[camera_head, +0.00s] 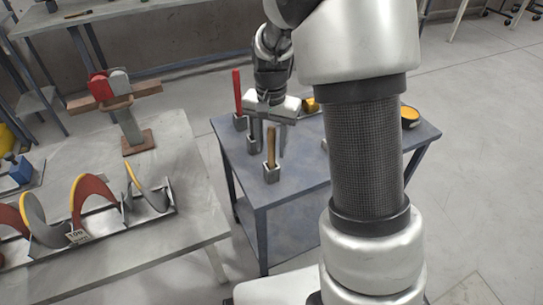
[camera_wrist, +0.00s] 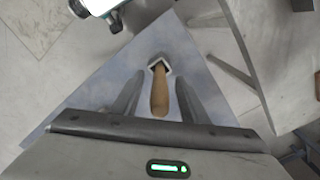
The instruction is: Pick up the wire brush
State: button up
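A tool with a light wooden handle (camera_head: 271,148), which looks like the wire brush, stands upright in a small grey holder (camera_head: 271,173) on the blue-grey table. Its lower end is hidden in the holder, so no bristles show. My gripper (camera_head: 269,143) points down over the table at this handle. In the wrist view my gripper (camera_wrist: 155,98) is open, and the wooden handle (camera_wrist: 159,92) lies between the two fingers with a gap on each side. The holder (camera_wrist: 160,67) shows beyond the fingertips.
The blue-grey table (camera_head: 300,187) also bears a red-handled tool (camera_head: 237,90) in a holder, a yellow item (camera_head: 311,105) and a yellow-topped round item (camera_head: 409,116). A grey workbench (camera_head: 180,190) with a large auger (camera_head: 88,198) stands at left. The table's front is clear.

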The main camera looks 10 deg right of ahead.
aim_at(271, 166)
notch_tip(271, 166, down, 3)
jog(key=shift+f+b, duration=0.1)
jog(key=shift+b, duration=0.2)
grip_shut()
